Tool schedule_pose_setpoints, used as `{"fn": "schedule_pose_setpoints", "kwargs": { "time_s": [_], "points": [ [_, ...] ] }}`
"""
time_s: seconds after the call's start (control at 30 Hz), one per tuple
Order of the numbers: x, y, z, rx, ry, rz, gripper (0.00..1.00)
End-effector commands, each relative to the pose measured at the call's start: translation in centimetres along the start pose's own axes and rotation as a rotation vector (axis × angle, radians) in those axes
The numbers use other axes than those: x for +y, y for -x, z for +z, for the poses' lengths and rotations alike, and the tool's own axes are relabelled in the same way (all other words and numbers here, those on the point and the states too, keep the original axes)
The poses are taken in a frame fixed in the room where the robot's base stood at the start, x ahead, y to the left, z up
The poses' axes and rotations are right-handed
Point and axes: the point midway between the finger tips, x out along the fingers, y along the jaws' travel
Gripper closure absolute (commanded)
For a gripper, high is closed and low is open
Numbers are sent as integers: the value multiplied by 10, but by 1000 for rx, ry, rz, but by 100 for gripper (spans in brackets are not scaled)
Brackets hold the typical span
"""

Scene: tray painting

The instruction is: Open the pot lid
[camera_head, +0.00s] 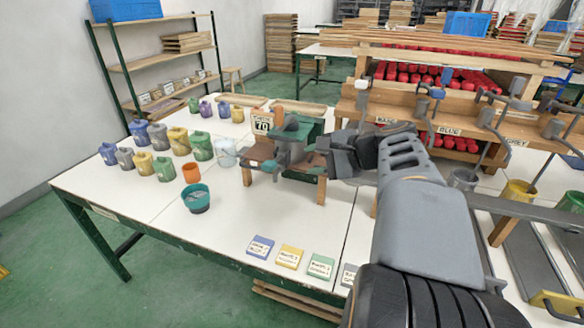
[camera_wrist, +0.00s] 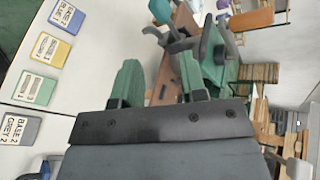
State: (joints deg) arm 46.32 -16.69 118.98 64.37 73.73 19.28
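My gripper (camera_head: 272,148) reaches left over a small wooden stand (camera_head: 318,188) in the middle of the table. In the wrist view its two green fingers (camera_wrist: 160,80) are apart, with brown wood showing between them and nothing clearly held. Grey handle-like parts (camera_wrist: 182,42) show just beyond the fingertips; I cannot tell whether one is a lid. A metal pot (camera_head: 463,178) and a yellow pot (camera_head: 517,193) stand at the right, partly behind my arm. I cannot make out which pot the task means, and no lid is clearly seen.
A teal bowl (camera_head: 196,198) and an orange cup (camera_head: 191,173) stand left of the stand. Several coloured jugs (camera_head: 163,169) are behind them. Label cards (camera_head: 290,257) lie along the front edge. A wooden rack (camera_head: 450,127) with red items is behind my arm.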

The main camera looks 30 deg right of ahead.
Motion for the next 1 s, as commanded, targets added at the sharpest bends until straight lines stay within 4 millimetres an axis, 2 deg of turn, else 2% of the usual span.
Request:
{"fn": "schedule_pose_setpoints", "kwargs": {
  "time_s": [0.03,0.1,0.23,0.37,0.8,1.0],
  "points": [
    [4,3,-19,3,-54,-69,61],
    [-4,14,-31,-4,-108,-154,61],
    [-14,28,-44,-15,-164,-254,61],
    [-22,25,-48,-22,-182,-289,61],
    [-46,-53,-48,-24,-183,-288,61],
    [-54,-79,-49,-22,-183,-289,61]
  ]
}}
